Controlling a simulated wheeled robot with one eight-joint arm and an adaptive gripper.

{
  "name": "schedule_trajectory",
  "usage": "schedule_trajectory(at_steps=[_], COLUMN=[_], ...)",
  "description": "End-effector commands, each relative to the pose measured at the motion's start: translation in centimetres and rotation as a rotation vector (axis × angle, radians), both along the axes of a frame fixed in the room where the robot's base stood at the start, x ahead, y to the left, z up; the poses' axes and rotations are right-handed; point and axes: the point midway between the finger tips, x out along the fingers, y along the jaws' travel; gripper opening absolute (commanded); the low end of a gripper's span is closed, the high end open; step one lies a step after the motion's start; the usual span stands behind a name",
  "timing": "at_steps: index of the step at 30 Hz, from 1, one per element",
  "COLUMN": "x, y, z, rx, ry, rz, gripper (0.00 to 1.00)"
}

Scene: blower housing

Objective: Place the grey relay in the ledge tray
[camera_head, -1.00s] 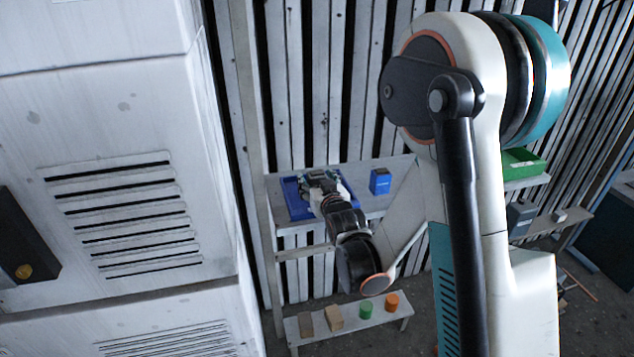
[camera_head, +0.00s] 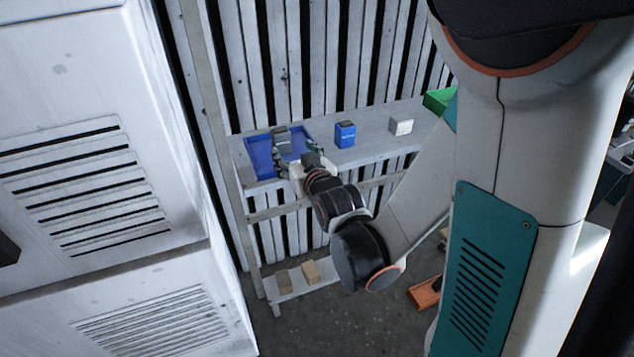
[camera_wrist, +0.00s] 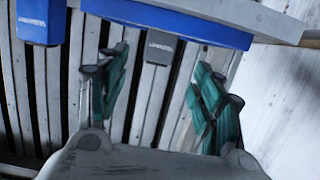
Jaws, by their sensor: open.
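The grey relay (camera_head: 280,138) stands in the blue ledge tray (camera_head: 259,160), toward its back. In the wrist view, which looks upside down, the relay (camera_wrist: 160,48) shows past the rim of the tray (camera_wrist: 175,24), between my fingers in the picture. My gripper (camera_head: 297,153) is at the tray's front right. Its green-padded fingers are spread open with nothing between them in the wrist view (camera_wrist: 158,72), and they look apart from the relay. The relay's lower part is hidden by the tray wall in the wrist view.
A blue box-shaped relay (camera_head: 345,134) stands on the ledge (camera_head: 371,147) right of the tray, with a white block (camera_head: 401,125) and a green bin (camera_head: 438,101) farther right. A low bench (camera_head: 289,290) below holds tan blocks. A slatted wall stands behind the ledge.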

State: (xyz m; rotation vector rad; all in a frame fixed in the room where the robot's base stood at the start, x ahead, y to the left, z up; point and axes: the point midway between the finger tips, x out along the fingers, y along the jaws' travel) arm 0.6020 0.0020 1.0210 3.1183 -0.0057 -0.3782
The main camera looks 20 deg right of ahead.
Motion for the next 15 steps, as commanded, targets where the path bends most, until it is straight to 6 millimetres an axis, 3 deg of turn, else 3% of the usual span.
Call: schedule_trajectory(at_steps=[8,15], x=[-3.4,-8.3], y=[-0.2,-0.3], z=[1.9,3.0], rx=[-0.001,-0.001], ry=[0.179,0.348], rz=[-0.006,-0.006], gripper=[0.61,0.61])
